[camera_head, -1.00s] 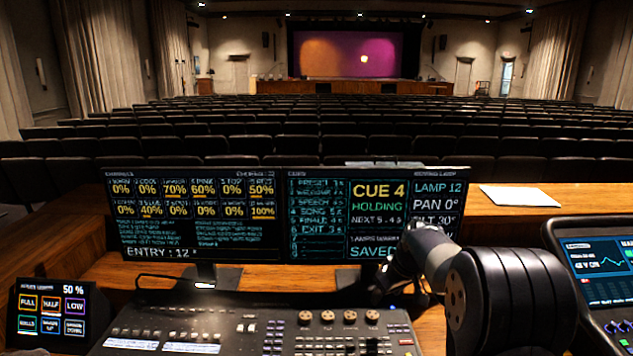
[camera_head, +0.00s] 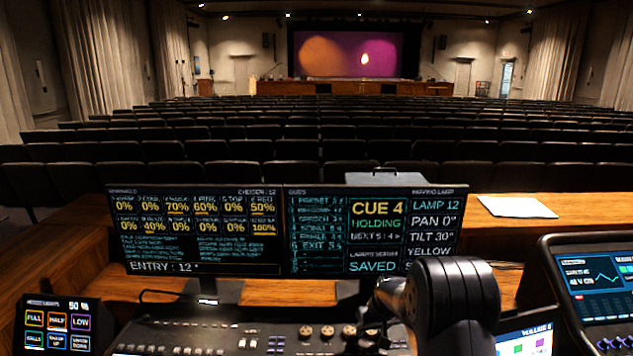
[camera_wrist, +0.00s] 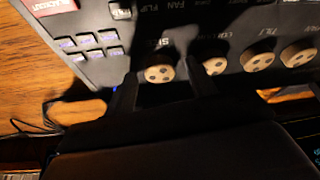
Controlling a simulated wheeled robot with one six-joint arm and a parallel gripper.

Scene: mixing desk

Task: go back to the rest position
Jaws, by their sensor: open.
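My gripper (camera_wrist: 161,76) is open and empty in the wrist view. Its two dark fingers reach over the edge of the mixing desk (camera_wrist: 225,20), around or above one of its tan knobs (camera_wrist: 159,73); I cannot tell whether they touch it. In the head view my dark arm rises at the lower right and bends down toward the desk's right part (camera_head: 235,338). The fingers cannot be made out there.
Two monitors (camera_head: 195,262) stand behind the desk, the right one reading CUE 4 HOLDING. A small touch panel (camera_head: 57,325) is at left, a tablet console (camera_head: 590,285) at right. Paper (camera_head: 517,206) lies on the wooden ledge. Seat rows and a lit stage lie beyond.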

